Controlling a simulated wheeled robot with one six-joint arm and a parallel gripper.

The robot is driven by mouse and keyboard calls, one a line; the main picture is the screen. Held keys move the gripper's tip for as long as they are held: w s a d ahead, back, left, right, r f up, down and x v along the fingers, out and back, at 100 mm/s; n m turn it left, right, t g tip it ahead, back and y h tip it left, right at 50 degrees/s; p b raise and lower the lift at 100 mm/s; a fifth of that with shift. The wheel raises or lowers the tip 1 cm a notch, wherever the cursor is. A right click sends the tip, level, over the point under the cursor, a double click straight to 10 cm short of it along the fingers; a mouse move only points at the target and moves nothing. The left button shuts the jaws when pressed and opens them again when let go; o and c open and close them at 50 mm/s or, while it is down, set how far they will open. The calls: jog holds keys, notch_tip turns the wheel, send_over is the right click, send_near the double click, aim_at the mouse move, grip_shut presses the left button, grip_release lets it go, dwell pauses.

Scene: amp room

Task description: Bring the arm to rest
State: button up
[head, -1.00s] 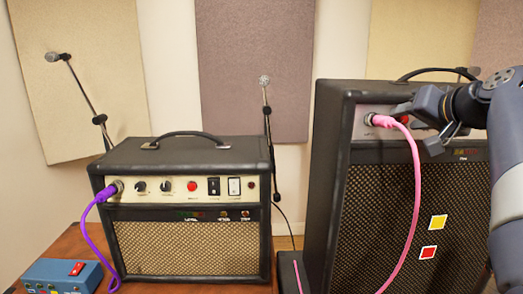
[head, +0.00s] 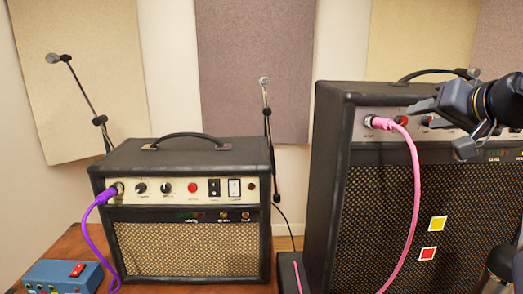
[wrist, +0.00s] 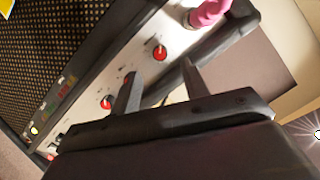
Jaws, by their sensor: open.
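My gripper (head: 438,127) is in front of the top control panel of the large black amp (head: 333,180), at the right of the head view. Its two fingers are apart with nothing between them. In the wrist view my gripper (wrist: 158,70) points at the amp's pale panel, with red knobs (wrist: 160,53) beyond the fingers. The pink plug (head: 380,122) sits in the amp's jack at the panel's left end, apart from my gripper. It also shows at the top of the wrist view (wrist: 207,12). My gripper hides part of the panel.
A smaller amp (head: 190,250) with a purple cable (head: 90,225) stands on a wooden table (head: 60,247). A blue pedal (head: 62,276) lies at the front left. Microphone stands (head: 268,140) rise behind. The pink cable (head: 416,190) hangs down the large amp's front.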

aim_at(404, 120)
jog(key=x, duration=0.5)
jog(key=shift+w+a+f, duration=0.1)
jog(key=shift+w+f, duration=0.05)
jog(key=shift+w, duration=0.4)
jog(key=shift+s+m+y, duration=0.1)
jog(key=shift+m+y, duration=0.2)
jog(key=shift+m, duration=0.9)
